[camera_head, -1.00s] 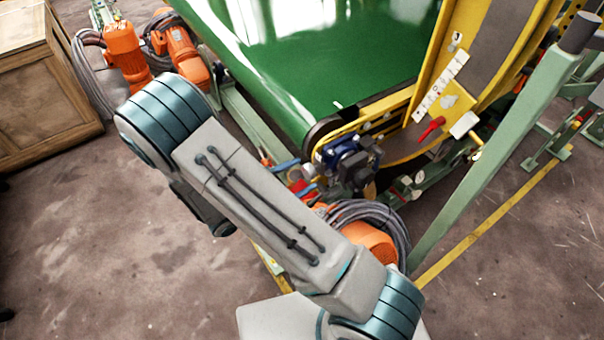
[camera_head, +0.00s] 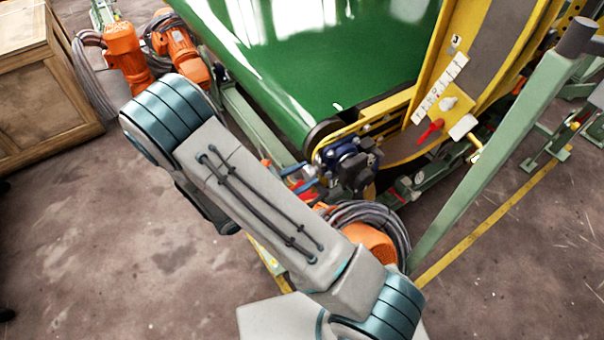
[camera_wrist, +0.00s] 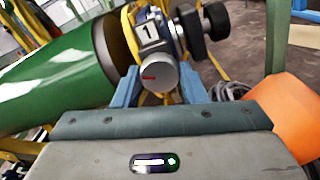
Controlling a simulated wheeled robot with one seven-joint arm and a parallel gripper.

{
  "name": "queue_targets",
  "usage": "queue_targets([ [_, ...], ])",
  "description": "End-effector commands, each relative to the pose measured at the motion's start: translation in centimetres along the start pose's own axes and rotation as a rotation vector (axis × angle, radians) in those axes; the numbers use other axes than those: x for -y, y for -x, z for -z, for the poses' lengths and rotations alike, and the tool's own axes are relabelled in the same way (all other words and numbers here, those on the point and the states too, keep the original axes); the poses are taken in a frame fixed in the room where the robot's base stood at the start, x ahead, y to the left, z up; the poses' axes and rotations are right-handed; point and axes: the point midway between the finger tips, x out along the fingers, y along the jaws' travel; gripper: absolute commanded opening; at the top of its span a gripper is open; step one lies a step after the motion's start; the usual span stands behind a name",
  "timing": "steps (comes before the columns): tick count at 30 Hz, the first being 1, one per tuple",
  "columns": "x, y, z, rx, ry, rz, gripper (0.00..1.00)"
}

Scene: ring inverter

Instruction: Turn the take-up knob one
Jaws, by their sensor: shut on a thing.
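The take-up knob one (camera_wrist: 158,75) is a round grey knob with a short red mark on its face. It sits below a white plate with a black "1" (camera_wrist: 149,30) in the wrist view. My gripper (camera_wrist: 156,88) has its blue fingers on the left and right of the knob, shut on it. In the head view, my gripper (camera_head: 298,176) reaches the dark blue and black unit at the belt's near corner. The knob is small and partly hidden there.
The green belt (camera_head: 310,60) and yellow frame (camera_head: 440,85) lie behind the knob. A red-handled lever (camera_head: 430,130) is to its right. An orange motor (camera_head: 370,243) and coiled cables are below. A green post (camera_head: 490,170) slopes at the right.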

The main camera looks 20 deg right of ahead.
Motion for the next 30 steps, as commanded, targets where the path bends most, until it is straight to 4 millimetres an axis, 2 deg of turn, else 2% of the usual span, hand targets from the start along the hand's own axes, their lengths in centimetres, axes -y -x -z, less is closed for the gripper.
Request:
queue_targets([
  [4, 0.0, 0.0, 0.0, 0.000, -0.003, -0.001, 0.15],
  [5, 0.0, 0.0, 0.0, 0.000, -0.003, -0.001, 0.43],
  [6, 0.0, 0.0, 0.0, 0.000, -0.003, -0.001, 0.54],
  [7, 0.0, 0.0, 0.0, 0.000, -0.003, -0.001, 0.60],
  [15, 0.0, 0.1, 0.0, 0.000, -0.003, -0.001, 0.60],
  [19, -0.1, 0.9, 0.1, -0.001, -0.003, -0.004, 0.60],
  [23, -0.1, 3.1, 0.1, -0.002, -0.005, -0.005, 0.60],
  [30, -0.1, 8.7, 0.1, -0.003, -0.005, -0.005, 0.60],
])
